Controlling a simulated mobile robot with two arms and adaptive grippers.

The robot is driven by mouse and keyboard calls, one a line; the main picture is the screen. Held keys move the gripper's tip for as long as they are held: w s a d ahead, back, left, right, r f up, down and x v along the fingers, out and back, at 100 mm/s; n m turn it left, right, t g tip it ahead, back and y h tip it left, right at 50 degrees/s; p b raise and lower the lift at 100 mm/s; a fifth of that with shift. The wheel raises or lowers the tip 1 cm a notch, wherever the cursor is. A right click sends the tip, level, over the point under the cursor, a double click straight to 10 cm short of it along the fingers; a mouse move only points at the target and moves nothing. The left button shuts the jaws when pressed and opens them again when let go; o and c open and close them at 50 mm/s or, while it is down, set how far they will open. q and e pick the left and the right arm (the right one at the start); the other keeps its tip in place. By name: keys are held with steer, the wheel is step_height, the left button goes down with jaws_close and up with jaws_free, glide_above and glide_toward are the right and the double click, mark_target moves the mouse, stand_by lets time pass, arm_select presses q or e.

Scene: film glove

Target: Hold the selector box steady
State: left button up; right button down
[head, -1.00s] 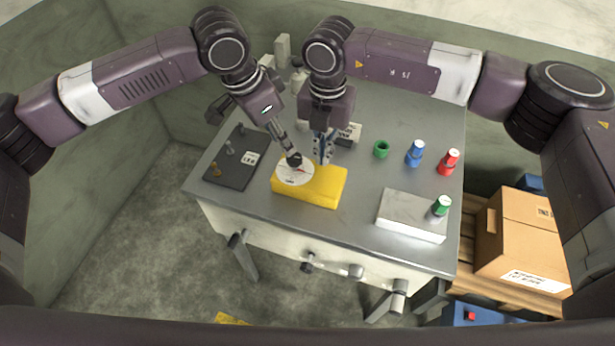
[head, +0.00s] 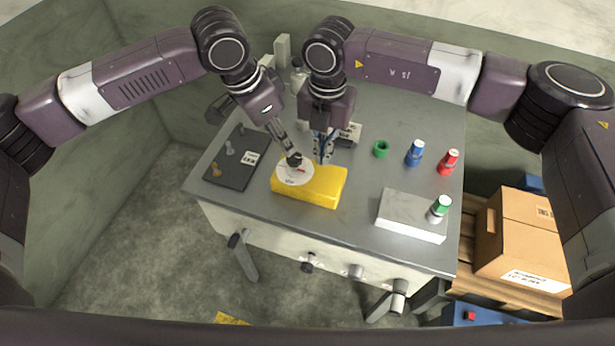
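The selector box (head: 322,186) is yellow and lies near the front edge of the grey table. A white round dial (head: 287,177) covers the left part of its top, with a dark knob (head: 294,160) and a small red mark. My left gripper (head: 291,153) reaches down from behind and its fingers close on the knob. My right gripper (head: 323,158) points down at the back edge of the box, right of the dial. Its fingertips are close to or touching the box; I cannot tell which, nor whether anything is between them.
A dark plate with several pegs (head: 236,160) lies left of the box. A green ring (head: 381,149), a blue bottle (head: 415,153) and a red bottle (head: 448,161) stand to the right. A pale block (head: 410,213) with a green-capped bottle (head: 439,206) is at front right. A cardboard box (head: 525,240) stands beyond the table.

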mark_target(322, 177)
steer(key=shift+f, duration=0.25)
steer(key=shift+f, duration=0.7)
steer(key=shift+f, duration=0.5)
steer(key=shift+f, duration=0.55)
steer(key=shift+f, duration=0.25)
steer(key=shift+f, duration=0.75)
